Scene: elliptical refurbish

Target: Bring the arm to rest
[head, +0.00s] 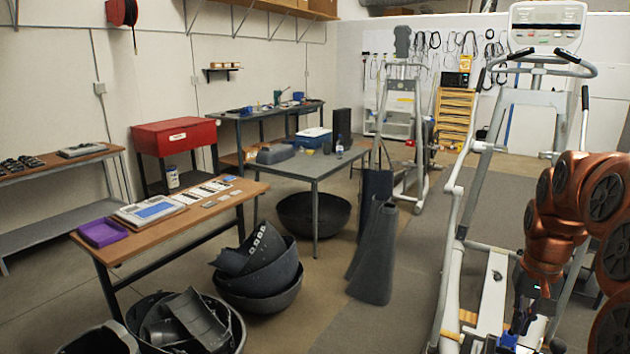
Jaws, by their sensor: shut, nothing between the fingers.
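My copper-coloured arm is folded at the right side of the head view. My gripper (522,322) hangs low below the wrist, pointing downward in front of the elliptical machine (478,200). It is dark and small in the picture, and its fingers are partly lost against the machine's frame behind. It is shut, and I see nothing held in it.
The elliptical machine stands close behind my arm. Black bins (262,290) and dark covers (374,255) stand on the floor.

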